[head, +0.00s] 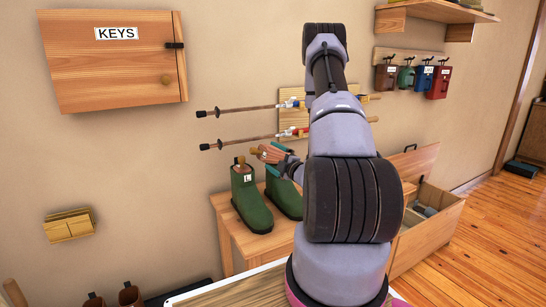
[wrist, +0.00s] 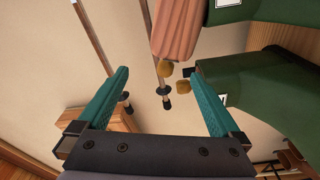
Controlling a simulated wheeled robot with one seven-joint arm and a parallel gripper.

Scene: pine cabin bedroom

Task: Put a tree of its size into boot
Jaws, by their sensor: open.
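Two green boots stand side by side on a wooden bench. The left boot (head: 252,205) bears a white label that seems to read L; the right boot (head: 283,196) is partly hidden by my arm. A pinkish wooden boot tree (head: 270,153) with a brass knob is above the boots by my fingers; it also shows in the wrist view (wrist: 177,32). A second brass knob (head: 240,161) is at the left boot's top; its body is hidden. My gripper (wrist: 160,72) is open, its teal fingers apart, the tree's knob ahead between the tips. I cannot tell whether they touch.
An open wooden chest (head: 430,232) stands right of the bench (head: 228,222).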

